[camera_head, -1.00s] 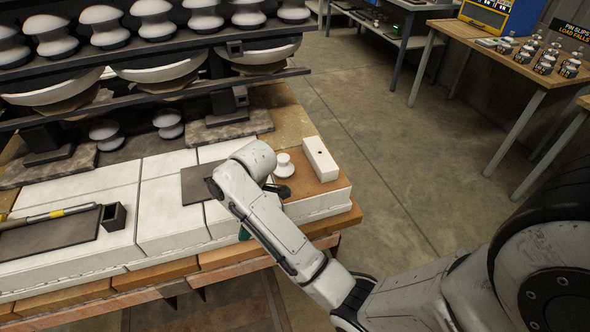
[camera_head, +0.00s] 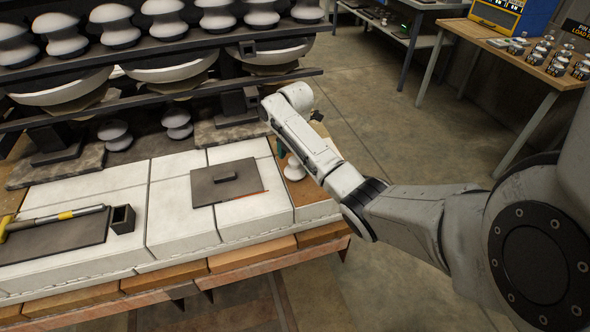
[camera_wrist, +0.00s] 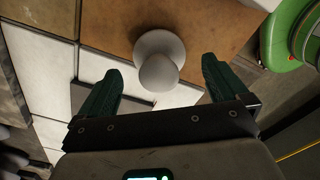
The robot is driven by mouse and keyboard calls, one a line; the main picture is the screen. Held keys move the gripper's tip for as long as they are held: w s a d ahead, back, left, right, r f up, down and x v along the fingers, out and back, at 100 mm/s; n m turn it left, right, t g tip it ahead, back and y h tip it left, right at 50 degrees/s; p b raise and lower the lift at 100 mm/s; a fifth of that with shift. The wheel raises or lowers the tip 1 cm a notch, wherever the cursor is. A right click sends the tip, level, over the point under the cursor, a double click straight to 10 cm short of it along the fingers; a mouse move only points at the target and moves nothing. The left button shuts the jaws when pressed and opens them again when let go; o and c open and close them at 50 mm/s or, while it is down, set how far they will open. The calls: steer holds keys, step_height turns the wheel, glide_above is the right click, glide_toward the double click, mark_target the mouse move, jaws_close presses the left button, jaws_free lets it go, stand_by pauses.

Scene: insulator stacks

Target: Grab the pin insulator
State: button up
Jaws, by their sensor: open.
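A small white pin insulator (camera_head: 295,170) stands on the brown right end of the bench, partly covered by my arm in the head view. In the wrist view the insulator (camera_wrist: 158,62) shows from above, its round knob nearest the camera and its wider base behind. My gripper (camera_wrist: 162,75) is open, with one dark green finger on each side of the insulator's knob in the picture. No contact shows, and the height gap cannot be told. In the head view the gripper is mostly hidden behind my arm.
A dark plate with a small block (camera_head: 228,180) lies left of the insulator. A dark shelf rack (camera_head: 150,97) with several larger insulators stands behind. A yellow-banded tool (camera_head: 55,218) lies at left. A green rounded object (camera_wrist: 285,38) shows at the right in the wrist view.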

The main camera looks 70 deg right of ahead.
mark_target(295, 169)
steer(key=shift+f, duration=2.65)
steer(key=shift+r, duration=0.1)
steer(key=c, duration=1.3)
